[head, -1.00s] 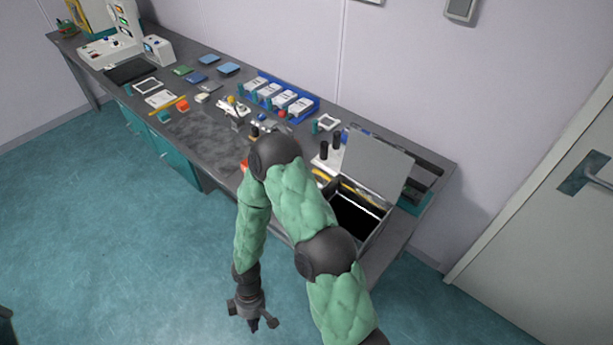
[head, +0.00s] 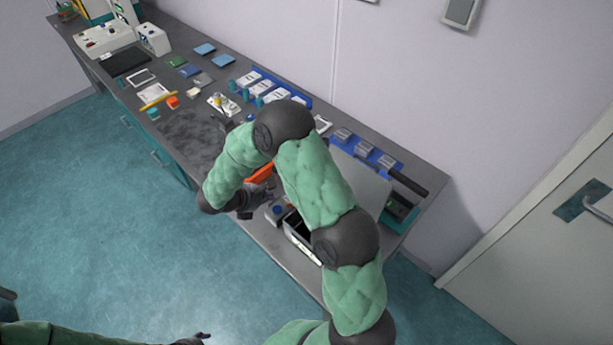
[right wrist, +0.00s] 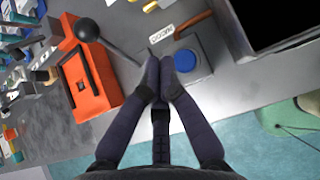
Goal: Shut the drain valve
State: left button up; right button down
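In the right wrist view, a copper-brown lever (right wrist: 193,25) lies slanted beside a small white label (right wrist: 161,33) on the grey bench box; it may be the drain valve handle, but I cannot be sure. A round blue knob (right wrist: 185,61) on a grey block is just below it. My right gripper (right wrist: 158,72) has its fingertips together, empty, just left of the blue knob. In the head view my right gripper (head: 246,203) is over the bench's front edge, partly hidden by my arm. My left gripper (head: 195,339) shows only partly at the bottom edge.
An orange unit (right wrist: 88,85) and a black ball-ended lever (right wrist: 88,28) stand left of my right fingers. A dark open-topped box (right wrist: 262,22) is at the right. The bench (head: 200,132) holds cards, trays and instruments further left. The floor in front is clear.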

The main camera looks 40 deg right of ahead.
jog(key=shift+w+r, duration=0.1)
jog(key=shift+r, duration=0.15)
jog(key=x, duration=0.9)
jog(key=shift+d+f+b, duration=0.25)
jog(key=shift+d+b, duration=0.05)
jog(key=d, duration=0.3)
jog(key=shift+d+f, duration=0.1)
jog(key=shift+d, duration=0.05)
jog(key=shift+w+d, duration=0.15)
jog(key=shift+d, duration=0.3)
